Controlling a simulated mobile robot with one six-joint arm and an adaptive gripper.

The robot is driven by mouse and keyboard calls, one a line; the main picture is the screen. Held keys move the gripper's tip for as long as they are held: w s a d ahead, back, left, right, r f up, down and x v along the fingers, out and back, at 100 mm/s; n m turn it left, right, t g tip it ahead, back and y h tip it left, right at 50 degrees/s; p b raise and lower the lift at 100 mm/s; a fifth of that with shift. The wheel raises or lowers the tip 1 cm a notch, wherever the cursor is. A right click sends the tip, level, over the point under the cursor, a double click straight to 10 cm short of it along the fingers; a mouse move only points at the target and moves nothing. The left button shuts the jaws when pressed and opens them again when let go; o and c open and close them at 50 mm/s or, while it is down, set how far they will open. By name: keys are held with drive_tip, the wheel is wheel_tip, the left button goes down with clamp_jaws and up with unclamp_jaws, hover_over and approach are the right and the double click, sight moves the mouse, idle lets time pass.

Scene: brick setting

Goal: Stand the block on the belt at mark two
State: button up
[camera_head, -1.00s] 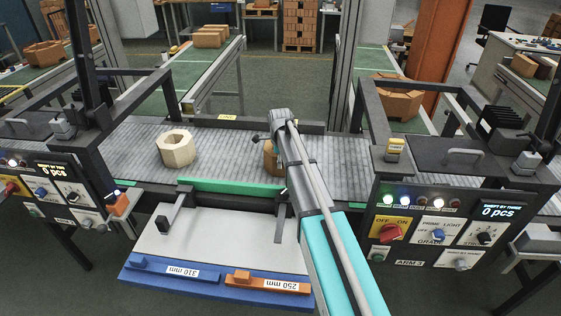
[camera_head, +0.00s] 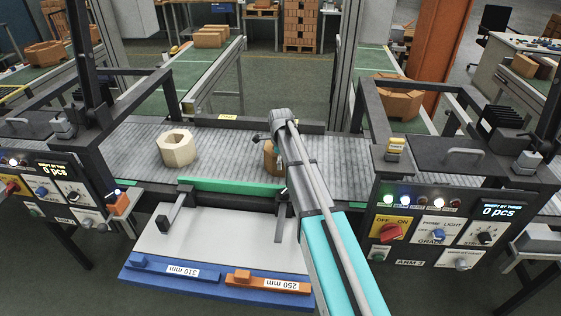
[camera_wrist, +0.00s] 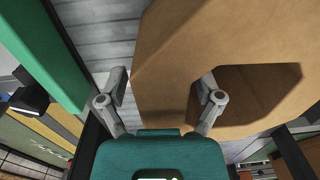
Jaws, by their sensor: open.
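A brown hollow block (camera_head: 269,158) stands on the grey belt (camera_head: 225,152), mostly hidden behind my arm in the head view. In the wrist view, this block (camera_wrist: 195,45) looms large, with a dark angular opening on its right side. My gripper (camera_wrist: 160,90) is open close to it; the left finger is beside the block's edge, and the right finger overlaps its face. I cannot tell whether either touches. A cream hollow block (camera_head: 179,150) stands farther left on the belt. I cannot make out a mark two on the belt.
A green strip (camera_head: 230,186) runs along the belt's near edge, above a white plate (camera_head: 215,238) with a blue front edge. Dark frames and control panels (camera_head: 432,232) stand at both sides. A yellow tag (camera_head: 228,117) is at the far edge. Belt between the blocks is clear.

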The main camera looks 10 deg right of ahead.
drive_tip(key=shift+r, duration=0.1)
wheel_tip(320, 180, up, 12)
drive_tip(key=p, duration=1.2)
drive_tip(key=shift+s, duration=0.15)
idle(0.7)
drive_tip(key=s+n, duration=2.1)
drive_tip(key=s, duration=0.7)
drive_tip(key=shift+s+n, duration=0.4)
